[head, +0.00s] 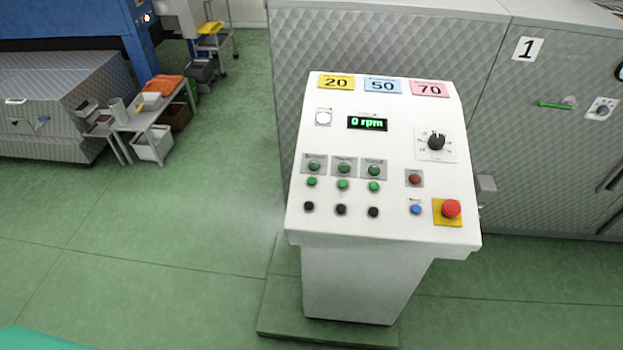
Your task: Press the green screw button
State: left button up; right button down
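A white control console (335,250) stands in front of me with a sloped panel. Three green buttons sit in a row on it: left (312,182), middle (343,184) and right (374,186). Above each is a dark green lamp or button on a grey plate, left (314,166), middle (344,169) and right (374,170). The labels are too small to read, so I cannot tell which is the screw button. The display (367,123) reads 0 rpm. Neither of my grippers is in view.
The panel also has several black buttons (341,209), a blue button (416,209), a red emergency stop (451,208) and a black knob (436,142). Quilted metal machinery (400,40) stands behind the console. A small table (138,122) stands at left. Green floor (180,220) is open left of the console.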

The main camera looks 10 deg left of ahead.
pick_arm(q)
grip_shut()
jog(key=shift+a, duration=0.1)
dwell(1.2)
